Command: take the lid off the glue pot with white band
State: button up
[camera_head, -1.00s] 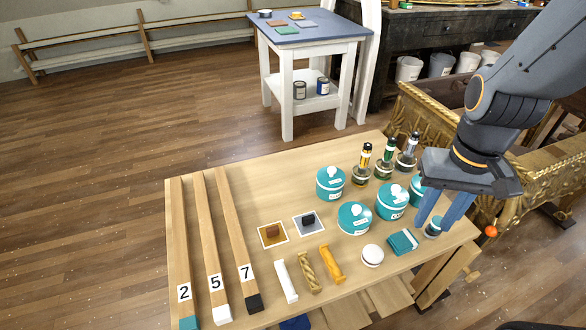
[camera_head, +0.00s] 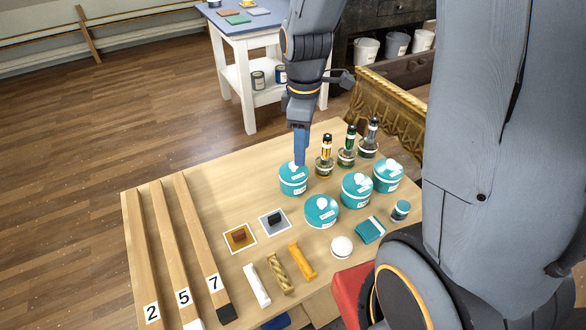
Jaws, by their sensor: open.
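Several teal lidded pots with pale labels stand on the wooden bench: a back-left pot (camera_head: 293,181), a front pot (camera_head: 321,213), a middle pot (camera_head: 355,194) and a right pot (camera_head: 386,178). White knobs show on the other lids. Pale lines show around the pots, but I cannot tell from their size which one carries the white band. My gripper (camera_head: 301,160) points down with its blue fingers open at the top of the back-left pot. The fingers hide that lid's knob, and I cannot tell whether they touch it. The lids appear to be on.
Dark-capped bottles (camera_head: 346,157) stand close right of the gripper. A small teal jar (camera_head: 400,210), a teal box (camera_head: 369,230) and a white round item (camera_head: 342,247) lie at the front right. Long numbered wood strips (camera_head: 168,250) lie left. The bench (camera_head: 228,187) is clear at back left.

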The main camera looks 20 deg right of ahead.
aim_at(294, 168)
jog(key=w+n, duration=0.2)
jog(key=w+f+n, duration=0.1)
jog(key=w+n, duration=0.1)
jog(key=n, duration=0.1)
jog(key=w+f+n, duration=0.1)
jog(key=w+n, duration=0.1)
jog(key=shift+w+d+f+n, duration=0.1)
jog(key=shift+f+n, duration=0.15)
jog(key=shift+n, duration=0.15)
jog(key=shift+f+p, duration=0.3)
jog(key=shift+f, duration=0.35)
jog(key=shift+f+p, duration=0.65)
jog(key=shift+f, duration=2.65)
grip_shut()
